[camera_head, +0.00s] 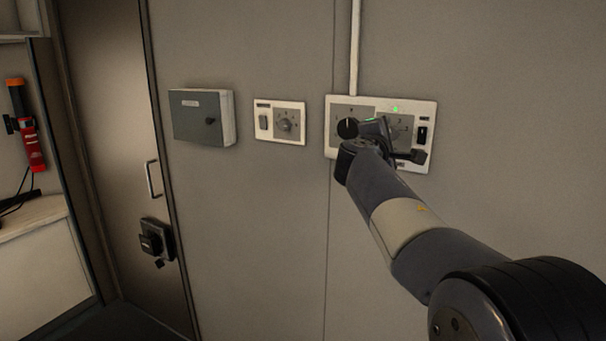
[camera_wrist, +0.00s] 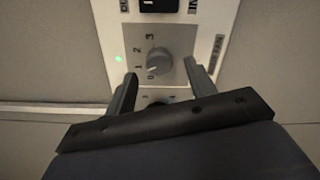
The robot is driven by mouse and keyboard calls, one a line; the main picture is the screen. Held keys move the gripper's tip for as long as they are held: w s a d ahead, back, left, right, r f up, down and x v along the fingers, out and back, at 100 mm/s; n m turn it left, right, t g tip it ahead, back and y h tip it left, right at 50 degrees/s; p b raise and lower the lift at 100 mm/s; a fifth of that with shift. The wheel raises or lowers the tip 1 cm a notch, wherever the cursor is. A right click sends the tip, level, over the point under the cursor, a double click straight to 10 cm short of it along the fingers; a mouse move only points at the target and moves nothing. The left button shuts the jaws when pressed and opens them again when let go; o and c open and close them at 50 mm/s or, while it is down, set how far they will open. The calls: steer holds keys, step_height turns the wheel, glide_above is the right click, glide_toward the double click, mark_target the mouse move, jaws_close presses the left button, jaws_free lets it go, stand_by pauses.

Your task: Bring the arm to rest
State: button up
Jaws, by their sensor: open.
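My gripper (camera_head: 398,142) is in front of the white control panel (camera_head: 430,108) on the grey wall, and my arm reaches to it from the lower right. In the wrist view my gripper (camera_wrist: 159,69) is open. Its two fingers stand either side of the lower part of a grey knob (camera_wrist: 158,60) on a scale with 0 to 3. I cannot tell whether they touch the panel. The knob's pale mark seems to point near 0. A green light (camera_wrist: 119,58) is lit beside it. Another dark knob (camera_head: 347,128) shows at the panel's left.
Left of the panel are a smaller white control plate (camera_head: 293,108) with a knob and a grey wall box (camera_head: 200,118). A door (camera_head: 105,130) with a handle is further left. A red and orange torch-like object (camera_head: 28,125) hangs at the far left. The wall below is clear.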

steer(key=b+v, duration=0.2)
steer(key=v, duration=0.7)
steer(key=w+d+p, duration=0.1)
steer(key=w+p, duration=0.1)
steer(key=w, duration=0.1)
steer(key=w+d+n+p, duration=0.1)
steer(key=w+d+p, duration=0.1)
steer(key=w, duration=0.1)
steer(key=w+d+n+p, duration=0.1)
steer(key=w+d+p, duration=0.1)
steer(key=w, duration=0.1)
steer(key=shift+w+r, duration=0.2)
steer(key=shift+r, duration=0.1)
steer(key=s+a+f+n+p, duration=0.1)
steer(key=s+n+p, duration=0.1)
steer(key=s, duration=0.3)
steer(key=s+a+f+n+g+p, duration=0.1)
steer(key=s+a+f+n+p, duration=0.1)
steer(key=s, duration=0.4)
steer(key=shift+s+n+p, duration=0.25)
steer(key=shift+n+p, duration=0.25)
steer(key=shift+p, duration=0.2)
steer(key=shift+d+f, duration=0.1)
